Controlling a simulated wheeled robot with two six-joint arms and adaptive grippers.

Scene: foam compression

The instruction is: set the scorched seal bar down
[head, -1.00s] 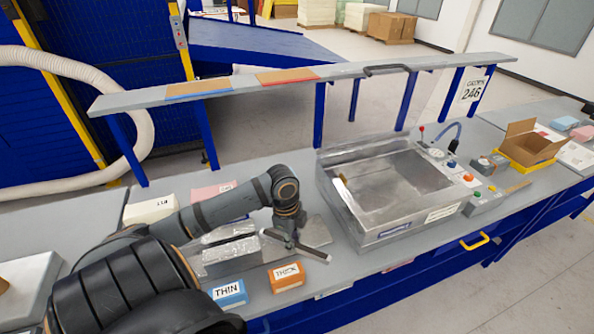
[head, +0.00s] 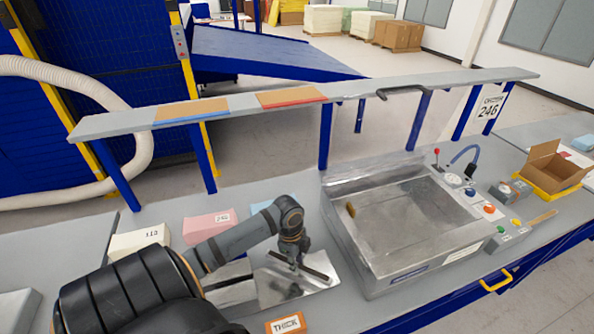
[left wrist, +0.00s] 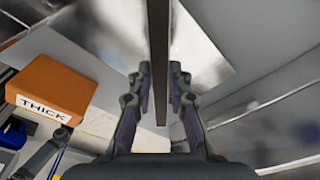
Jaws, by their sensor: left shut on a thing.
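My left gripper (head: 297,262) is shut on a long dark bar, the seal bar (head: 316,273). The bar is above or on a shiny metal sheet (head: 322,263) left of the steel sealing machine (head: 405,225); I cannot tell whether it touches. In the left wrist view the seal bar (left wrist: 157,60) runs between the two fingers (left wrist: 159,85), over the bright sheet (left wrist: 200,50). Scorch marks cannot be made out. My right gripper is not in view.
An orange THICK block (head: 286,324) lies at the front edge; it also shows in the left wrist view (left wrist: 50,90). Pink (head: 208,225) and white (head: 140,242) blocks stand behind my left arm. A raised shelf (head: 360,93) carries another dark bar (head: 400,91).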

